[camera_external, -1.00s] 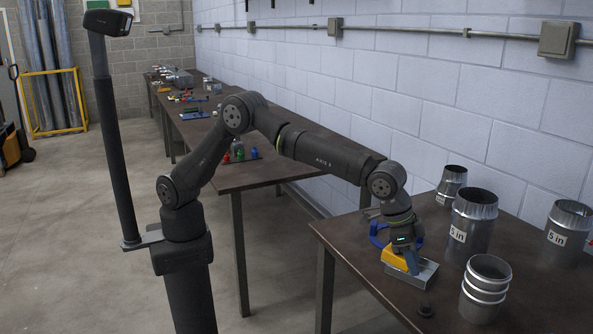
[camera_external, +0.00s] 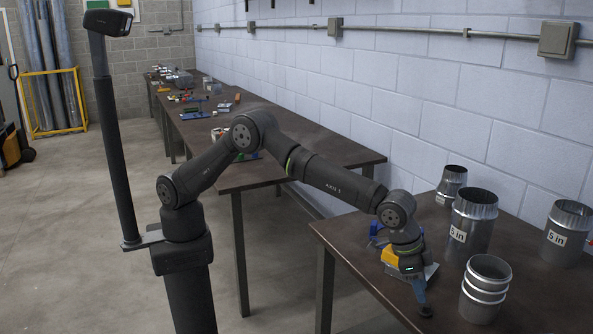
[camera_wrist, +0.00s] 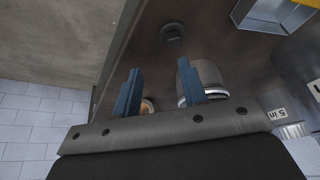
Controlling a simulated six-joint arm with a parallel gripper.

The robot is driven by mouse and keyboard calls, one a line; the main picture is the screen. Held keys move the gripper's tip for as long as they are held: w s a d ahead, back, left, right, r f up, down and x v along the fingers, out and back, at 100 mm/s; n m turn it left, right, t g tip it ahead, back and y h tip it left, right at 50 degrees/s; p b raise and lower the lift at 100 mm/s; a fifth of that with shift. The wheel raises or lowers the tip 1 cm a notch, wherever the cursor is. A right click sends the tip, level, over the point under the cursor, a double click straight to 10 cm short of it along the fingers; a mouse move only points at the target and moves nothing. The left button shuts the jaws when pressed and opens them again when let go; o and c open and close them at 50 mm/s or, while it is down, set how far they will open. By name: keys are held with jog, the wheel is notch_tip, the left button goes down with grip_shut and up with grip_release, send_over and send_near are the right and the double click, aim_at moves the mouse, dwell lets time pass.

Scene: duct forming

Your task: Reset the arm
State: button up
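My gripper (camera_external: 421,294) hangs over the front part of the near table, its blue fingers pointing down. In the wrist view its two fingers (camera_wrist: 160,85) stand apart with nothing held between them. The block's open grey part (camera_wrist: 268,14) shows at the top right of the wrist view.
A ribbed metal duct (camera_external: 486,290) stands close right of the gripper. Behind it are a labelled duct (camera_external: 474,225), a smaller duct (camera_external: 453,180) and another labelled duct (camera_external: 565,235) at right. A long table (camera_external: 250,175) with small items runs along the wall.

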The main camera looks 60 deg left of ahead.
jog(key=s+r, duration=0.8)
jog(key=r, duration=0.2)
jog(key=w+a+n+t+y, duration=0.1)
jog(key=w+a+n, duration=0.5)
jog(key=w+a, duration=2.1)
jog(key=shift+w+n+y, duration=0.4)
jog(key=shift+w+y, duration=0.3)
jog(key=shift+w, duration=0.4)
jog(key=shift+r, duration=0.1)
